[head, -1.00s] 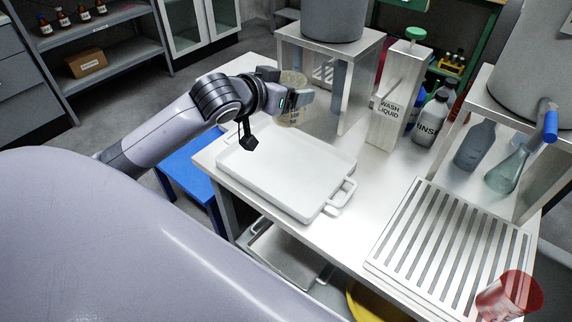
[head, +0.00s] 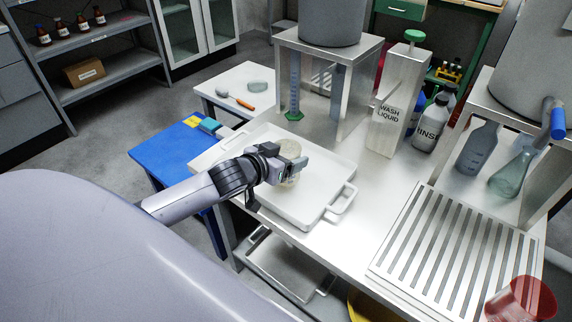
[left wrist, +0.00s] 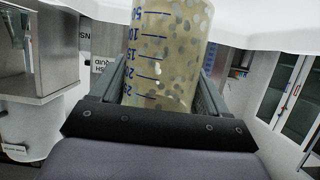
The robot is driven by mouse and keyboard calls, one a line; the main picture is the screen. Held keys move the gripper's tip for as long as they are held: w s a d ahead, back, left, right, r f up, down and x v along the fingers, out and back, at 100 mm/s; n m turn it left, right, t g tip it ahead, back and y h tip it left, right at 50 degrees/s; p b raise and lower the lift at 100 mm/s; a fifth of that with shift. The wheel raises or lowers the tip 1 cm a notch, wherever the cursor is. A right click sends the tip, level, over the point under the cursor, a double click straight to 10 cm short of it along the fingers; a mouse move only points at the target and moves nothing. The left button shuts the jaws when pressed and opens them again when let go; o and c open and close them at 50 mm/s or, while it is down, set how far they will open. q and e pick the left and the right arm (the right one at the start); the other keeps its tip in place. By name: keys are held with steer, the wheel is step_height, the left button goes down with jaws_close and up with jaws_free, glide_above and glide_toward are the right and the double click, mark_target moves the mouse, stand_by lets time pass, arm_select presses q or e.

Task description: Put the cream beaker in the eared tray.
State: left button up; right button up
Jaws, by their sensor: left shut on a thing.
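The cream beaker (head: 290,150) is a clear, marked beaker with cream-coloured speckled contents. My left gripper (head: 287,168) is shut on it and holds it over the white eared tray (head: 322,207). In the left wrist view the beaker (left wrist: 170,50) stands between the two fingers of my left gripper (left wrist: 165,85), with blue graduation marks facing the camera. The tray lies on the metal bench, one ear showing at its right end. I cannot tell whether the beaker's base touches the tray floor. My right gripper is not in view.
A slatted rack (head: 440,255) and a red beaker (head: 520,300) are at the lower right. The wash liquid dispenser (head: 398,105) and rinse bottle (head: 431,125) stand behind the tray.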

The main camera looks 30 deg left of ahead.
arm_select(q)
step_height(320, 180, down, 2)
steer(key=shift+f, duration=0.25)
